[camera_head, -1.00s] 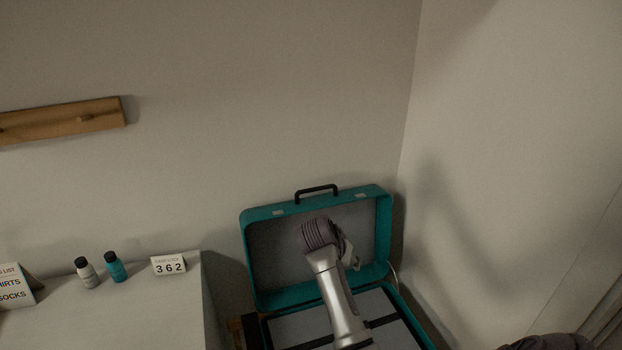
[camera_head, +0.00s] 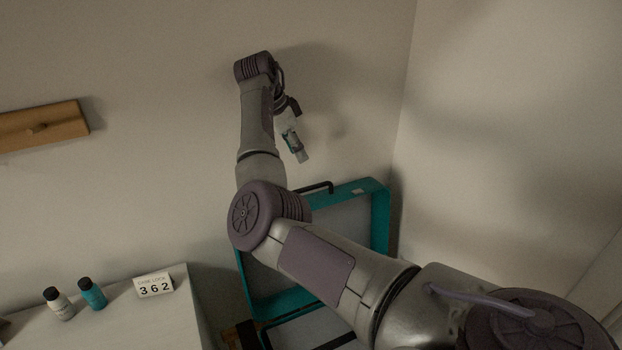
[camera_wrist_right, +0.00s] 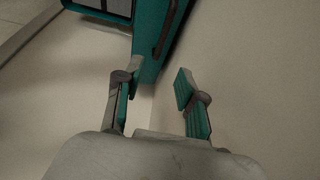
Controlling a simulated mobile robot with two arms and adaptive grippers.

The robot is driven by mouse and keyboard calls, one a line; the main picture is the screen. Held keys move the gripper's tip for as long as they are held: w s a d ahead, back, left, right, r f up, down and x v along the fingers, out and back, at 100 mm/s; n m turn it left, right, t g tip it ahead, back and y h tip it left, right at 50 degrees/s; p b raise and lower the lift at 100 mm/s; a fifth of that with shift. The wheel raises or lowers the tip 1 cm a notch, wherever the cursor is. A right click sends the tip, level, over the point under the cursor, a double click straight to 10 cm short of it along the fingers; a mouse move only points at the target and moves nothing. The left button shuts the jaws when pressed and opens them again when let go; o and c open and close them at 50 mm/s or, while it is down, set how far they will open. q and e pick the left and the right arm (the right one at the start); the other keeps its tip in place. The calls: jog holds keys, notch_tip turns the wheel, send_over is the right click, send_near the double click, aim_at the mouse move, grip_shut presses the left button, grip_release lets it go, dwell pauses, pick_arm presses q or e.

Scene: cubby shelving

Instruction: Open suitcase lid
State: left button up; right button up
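The teal suitcase (camera_head: 268,306) stands open beside the white cabinet. Its lid (camera_head: 379,222) is upright near the wall, with a grey lining and a dark handle (camera_head: 318,187) on its top edge. My right arm hides much of the lid and base. My right gripper (camera_head: 299,148) is above the lid, pointing down and apart from it. In the right wrist view the gripper (camera_wrist_right: 154,85) has its fingers spread and empty, with the teal lid (camera_wrist_right: 150,45) and handle (camera_wrist_right: 167,28) beyond them. My left gripper is not in view.
A white cabinet (camera_head: 130,325) at lower left holds a white bottle (camera_head: 59,304), a teal bottle (camera_head: 92,294) and a "362" card (camera_head: 155,286). A wooden peg rail (camera_head: 40,125) is on the wall. Walls meet behind the suitcase, to its right.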

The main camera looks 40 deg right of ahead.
aim_at(313, 186)
jog(key=p+x, duration=0.2)
jog(key=x, duration=1)
jog(key=shift+p, duration=0.3)
grip_shut()
